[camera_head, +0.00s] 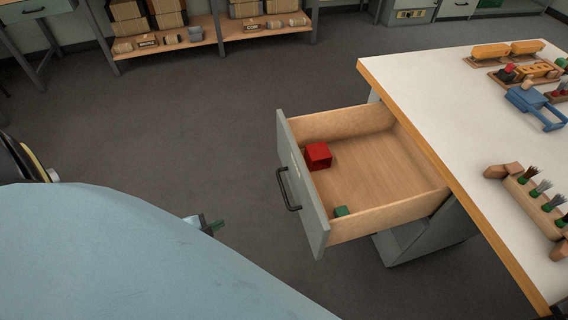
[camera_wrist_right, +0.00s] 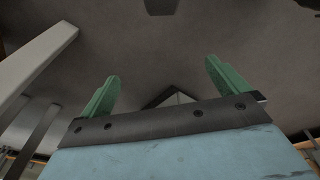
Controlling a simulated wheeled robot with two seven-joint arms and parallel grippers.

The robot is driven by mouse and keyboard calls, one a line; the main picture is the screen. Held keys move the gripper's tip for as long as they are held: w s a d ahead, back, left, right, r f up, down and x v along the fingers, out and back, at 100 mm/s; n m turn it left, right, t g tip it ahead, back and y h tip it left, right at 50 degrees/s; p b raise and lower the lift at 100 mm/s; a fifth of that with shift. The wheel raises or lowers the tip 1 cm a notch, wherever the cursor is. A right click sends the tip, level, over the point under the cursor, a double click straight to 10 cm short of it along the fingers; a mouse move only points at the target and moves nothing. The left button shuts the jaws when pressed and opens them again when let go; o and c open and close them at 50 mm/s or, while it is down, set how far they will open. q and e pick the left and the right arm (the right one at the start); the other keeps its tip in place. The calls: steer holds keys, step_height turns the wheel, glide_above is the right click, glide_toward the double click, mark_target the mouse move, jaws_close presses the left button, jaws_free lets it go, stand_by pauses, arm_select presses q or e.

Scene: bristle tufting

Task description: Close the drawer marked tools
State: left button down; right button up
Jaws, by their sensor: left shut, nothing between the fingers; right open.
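The drawer (camera_head: 375,168) stands pulled out from under the white-topped bench in the head view. Its grey front (camera_head: 302,190) has a dark bar handle (camera_head: 287,190); I cannot read any marking on it. A red box-shaped piece (camera_head: 318,156) and a small green block (camera_head: 341,211) lie inside. My left gripper (camera_head: 217,224) shows its green fingertips left of the drawer front, apart from the handle; it is shut and empty. My right gripper (camera_wrist_right: 162,75) shows in the right wrist view, its green fingers apart with nothing between them. The drawer does not show clearly there.
The bench top (camera_head: 440,90) holds a blue tool (camera_head: 533,103), yellow pieces on wooden trays and a wooden brush holder (camera_head: 532,203). A shelf (camera_head: 215,35) with boxes stands at the back. Dark floor (camera_head: 180,130) is clear left of the drawer.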

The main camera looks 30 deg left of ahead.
arm_select(q)
steer(key=w+a+r+m+t+h+b, duration=0.2)
steer(key=w+r+m+t+h+b, duration=0.15)
steer(key=w+r+m, duration=0.3)
steer(key=m+h+b, duration=0.7)
steer(key=m+h, duration=0.1)
steer(key=m, duration=0.1)
glide_toward(295, 166)
steer(key=shift+m+g, duration=0.25)
steer(key=shift+g, duration=0.2)
steer(key=b+x, duration=0.1)
steer(key=x, duration=0.1)
steer(key=b+x, duration=0.1)
steer(key=x, duration=0.1)
steer(key=b+x, duration=0.1)
steer(key=x, duration=0.1)
steer(key=shift+r, duration=0.25)
steer(key=shift+w+d, duration=0.25)
steer(key=shift+w, duration=0.1)
arm_select(e)
steer(key=w+a+r+t, duration=0.1)
steer(key=w+r, duration=0.3)
steer(key=r, duration=0.4)
steer(key=w+a+r+t+y, duration=0.1)
steer(key=w+a+r+t, duration=0.1)
steer(key=w+r, duration=0.3)
steer(key=shift+a+r+t, duration=0.2)
steer(key=shift+r+t, duration=0.5)
steer(key=shift+r, duration=0.9)
